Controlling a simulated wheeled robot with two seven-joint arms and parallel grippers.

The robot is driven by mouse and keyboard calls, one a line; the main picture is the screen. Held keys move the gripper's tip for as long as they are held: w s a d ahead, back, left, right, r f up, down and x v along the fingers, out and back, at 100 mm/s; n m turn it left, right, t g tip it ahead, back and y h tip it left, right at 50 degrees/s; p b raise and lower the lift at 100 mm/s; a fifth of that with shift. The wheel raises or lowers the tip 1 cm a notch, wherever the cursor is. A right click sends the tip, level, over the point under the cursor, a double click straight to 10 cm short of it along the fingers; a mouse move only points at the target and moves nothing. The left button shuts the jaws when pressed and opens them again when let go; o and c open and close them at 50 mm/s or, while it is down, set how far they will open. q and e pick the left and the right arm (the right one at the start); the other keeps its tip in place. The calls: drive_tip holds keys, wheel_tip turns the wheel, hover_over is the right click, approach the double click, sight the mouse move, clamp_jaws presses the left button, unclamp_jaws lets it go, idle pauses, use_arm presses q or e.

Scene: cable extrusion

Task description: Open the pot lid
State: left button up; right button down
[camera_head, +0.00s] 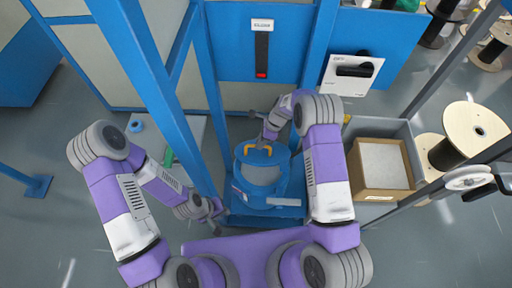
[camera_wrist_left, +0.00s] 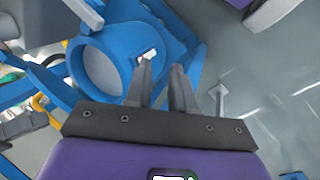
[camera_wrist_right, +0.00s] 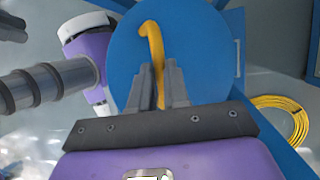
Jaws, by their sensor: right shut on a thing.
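The blue pot (camera_head: 262,194) stands upright in front of the blue frame; its lid is a blue disc (camera_wrist_right: 193,45) with a yellow handle (camera_wrist_right: 152,42). The handle also shows in the head view (camera_head: 258,149). My right gripper (camera_wrist_right: 160,82) is shut on the handle from above. The left wrist view shows a blue cylinder with a round grey face (camera_wrist_left: 103,70) beyond the fingers.
A blue post (camera_head: 198,160) stands between my left arm and the pot. A cardboard box (camera_head: 382,170) sits in a grey bin at the right, near wooden spools (camera_head: 476,131). A coil of yellow cable (camera_wrist_right: 285,118) lies on the floor.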

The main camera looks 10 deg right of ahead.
use_arm(q)
drive_tip(key=d+n, duration=0.1)
drive_tip(key=d, duration=0.1)
drive_tip(key=d+f+n+t+h, duration=0.1)
drive_tip(key=d+n, duration=0.1)
drive_tip(key=w+d+f+n+t+h, duration=0.1)
drive_tip(key=d+n, duration=0.1)
drive_tip(key=d, duration=0.1)
drive_tip(key=shift+w, duration=0.1)
clamp_jaws()
drive_tip(key=n+t+y, duration=0.4)
drive_tip(key=n+t, duration=0.6)
drive_tip(key=n, duration=1.5)
approach(251, 158)
wheel_tip(251, 158, up, 3)
drive_tip(key=x, duration=1)
drive_tip(key=shift+a, duration=0.1)
